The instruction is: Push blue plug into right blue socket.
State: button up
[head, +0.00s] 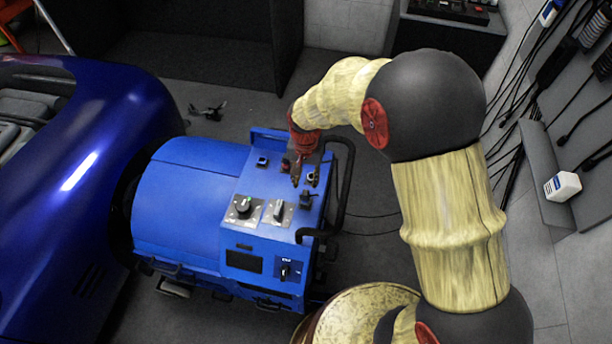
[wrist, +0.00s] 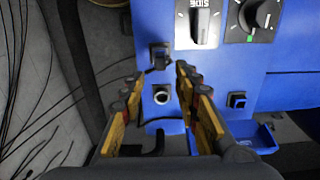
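The blue dynamometer unit (head: 190,200) carries a top panel with several fittings. In the wrist view, a round metal-rimmed socket (wrist: 161,96) shows between my fingers, and a black plug-like fitting (wrist: 159,57) stands just beyond the fingertips. A square black-framed fitting with a bluish centre (wrist: 237,100) is to the right. No plug is plainly blue, so I cannot tell which fitting is the blue plug. My gripper (wrist: 159,70) is open and empty above the panel. In the head view, my gripper (head: 297,178) is over the panel's far right part and hides some of it.
Two knobs, a green-marked one (head: 243,206) and a plain one (head: 277,211), sit on the panel's near part. A black handle bar (head: 343,185) curves along its right side. A blue car (head: 90,190) stands at left. Black cables hang at the right wall.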

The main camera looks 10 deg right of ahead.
aim_at(305, 192)
jog(key=shift+f+b, duration=2.5)
jog(key=shift+f, duration=1.8)
jog(key=shift+c, duration=1.3)
grip_shut()
jog(key=shift+r, duration=0.15)
jog(key=shift+r+p, duration=1.6)
jog(key=shift+r, duration=0.4)
